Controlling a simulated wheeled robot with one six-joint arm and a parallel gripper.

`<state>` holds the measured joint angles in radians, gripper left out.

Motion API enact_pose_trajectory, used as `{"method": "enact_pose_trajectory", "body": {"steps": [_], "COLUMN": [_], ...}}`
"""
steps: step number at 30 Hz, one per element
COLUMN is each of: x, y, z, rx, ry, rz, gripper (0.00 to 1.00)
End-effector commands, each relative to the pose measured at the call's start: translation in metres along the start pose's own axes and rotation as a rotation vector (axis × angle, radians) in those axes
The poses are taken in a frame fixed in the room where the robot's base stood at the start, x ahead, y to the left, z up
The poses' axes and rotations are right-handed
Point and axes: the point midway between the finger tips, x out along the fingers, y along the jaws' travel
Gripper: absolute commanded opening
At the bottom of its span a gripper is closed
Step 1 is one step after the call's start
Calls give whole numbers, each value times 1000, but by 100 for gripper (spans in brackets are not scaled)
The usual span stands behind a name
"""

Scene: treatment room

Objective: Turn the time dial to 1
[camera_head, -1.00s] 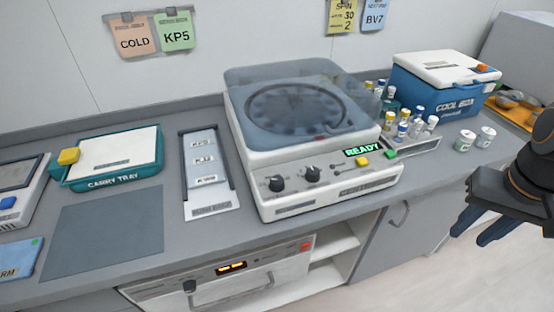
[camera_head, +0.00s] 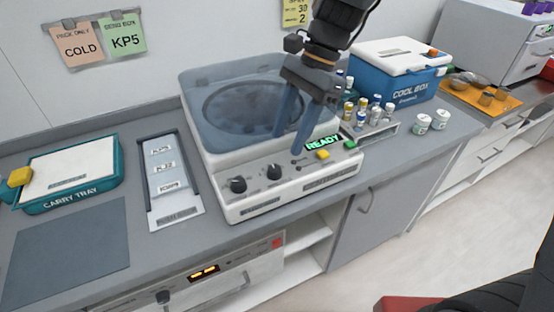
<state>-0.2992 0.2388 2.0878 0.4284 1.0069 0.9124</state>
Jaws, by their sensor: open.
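The centrifuge (camera_head: 215,142) stands on the counter with its clear lid (camera_head: 250,100) down and its green display reading READY (camera_head: 322,142). Its front panel carries two black dials, a left dial (camera_head: 238,185) and a right dial (camera_head: 274,172). Their labels are too small to read, so I cannot tell which is the time dial or where each points. My gripper (camera_head: 287,142) is open, its blue fingers pointing down in front of the lid and above the panel, up and right of the right dial. It holds nothing and hides part of the lid.
A yellow button (camera_head: 322,155) and a green button (camera_head: 350,145) sit right of the dials. Capped vials (camera_head: 362,115) and the cool box (camera_head: 400,75) stand to the right. A label rack (camera_head: 175,205) and carry tray (camera_head: 30,208) are at left.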

Motion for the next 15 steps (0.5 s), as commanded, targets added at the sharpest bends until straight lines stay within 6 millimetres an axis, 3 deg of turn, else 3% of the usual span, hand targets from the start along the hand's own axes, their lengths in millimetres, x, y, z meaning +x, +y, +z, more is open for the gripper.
{"method": "enact_pose_trajectory", "body": {"steps": [15], "x": [66], "y": [-1], "z": [4], "rx": [11], "ry": [-7], "rz": [5], "gripper": [45]}}
